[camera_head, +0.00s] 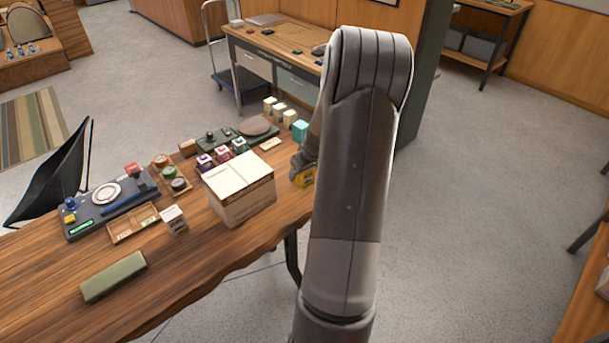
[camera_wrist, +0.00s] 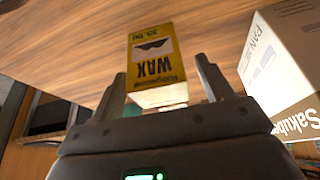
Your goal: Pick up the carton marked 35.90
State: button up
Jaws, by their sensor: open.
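In the head view, the carton (camera_head: 304,178) is at the table's right edge, partly hidden by my arm. My gripper (camera_wrist: 160,66) is open, with one finger on each side of the carton. A gap shows on both sides, and I cannot see a firm grip. In the head view the fingers are mostly hidden.
A large white-topped box (camera_head: 240,187) stands close left of the carton; it also shows in the wrist view (camera_wrist: 285,65). Several small cartons (camera_head: 222,155) and a teal box (camera_head: 299,130) stand behind. A green case (camera_head: 114,277) lies at the front left of the wooden table (camera_head: 45,290).

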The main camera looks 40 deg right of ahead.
jog(key=c, duration=1)
jog(key=shift+c, duration=0.7)
jog(key=shift+r, duration=0.15)
